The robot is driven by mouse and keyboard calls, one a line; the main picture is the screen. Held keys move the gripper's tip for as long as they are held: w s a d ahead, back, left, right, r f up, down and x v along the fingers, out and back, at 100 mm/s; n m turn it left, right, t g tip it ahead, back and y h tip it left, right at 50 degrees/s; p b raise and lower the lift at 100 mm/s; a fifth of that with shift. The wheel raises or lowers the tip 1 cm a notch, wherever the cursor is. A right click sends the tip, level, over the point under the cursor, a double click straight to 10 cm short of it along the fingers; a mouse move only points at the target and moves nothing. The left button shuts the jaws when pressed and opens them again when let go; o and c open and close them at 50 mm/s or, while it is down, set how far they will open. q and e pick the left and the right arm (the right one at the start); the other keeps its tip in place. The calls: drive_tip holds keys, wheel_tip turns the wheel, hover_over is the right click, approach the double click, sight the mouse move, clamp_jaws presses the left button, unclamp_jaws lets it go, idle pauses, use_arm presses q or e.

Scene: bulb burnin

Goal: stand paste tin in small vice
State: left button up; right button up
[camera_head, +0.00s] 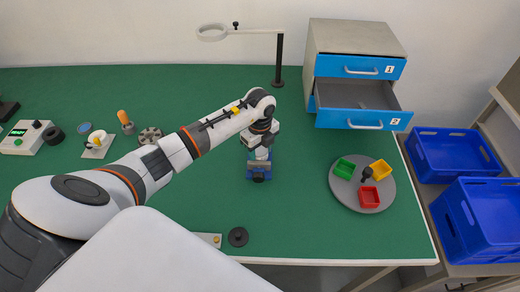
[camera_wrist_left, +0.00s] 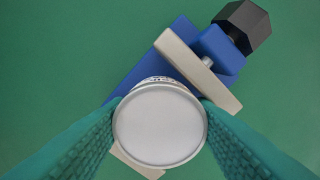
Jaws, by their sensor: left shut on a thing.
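The paste tin (camera_wrist_left: 160,125) shows its round, pale lid in the left wrist view. My left gripper (camera_head: 259,154) is shut on it, with a green finger on each side. The small vice (camera_head: 258,172) is blue and stands on the green bench, directly below the gripper. In the left wrist view the vice shows its blue body (camera_wrist_left: 145,75), a pale jaw plate (camera_wrist_left: 196,70) and a dark hexagonal knob. The tin covers the space between the jaw plates. I cannot tell whether it touches the vice. My right gripper is not in view.
A round grey tray (camera_head: 342,190) with green, yellow and red bins is right of the vice. A drawer cabinet (camera_head: 352,38) with its lower drawer open stands behind. A dark disc (camera_head: 238,237) lies near the front edge. The bench right beside the vice is clear.

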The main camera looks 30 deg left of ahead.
sight(260, 150)
use_arm(q)
drive_tip(key=shift+f+b, duration=0.4)
drive_tip(key=shift+f, duration=0.2)
idle(0.4)
drive_tip(key=o, duration=1.1)
drive_tip(key=shift+o, duration=0.2)
drive_tip(key=shift+w+r, duration=0.2)
drive_tip(key=shift+r, duration=0.25)
drive_tip(key=shift+o, duration=0.2)
drive_tip(key=r, duration=0.3)
drive_tip(key=r+b, duration=0.1)
drive_tip(key=r, duration=0.1)
drive_tip(key=shift+w+a, duration=0.3)
drive_tip(key=shift+w, duration=0.1)
drive_tip(key=r, duration=0.1)
drive_tip(key=s+r, duration=0.1)
drive_tip(key=r, duration=0.1)
drive_tip(key=r+b, duration=0.1)
drive_tip(key=r, duration=0.1)
drive_tip(key=shift+s+d+r, duration=0.15)
drive_tip(key=shift+s+d, duration=0.1)
drive_tip(key=shift+d, duration=0.1)
drive_tip(key=shift+w+r, duration=0.15)
drive_tip(key=shift+r, duration=0.35)
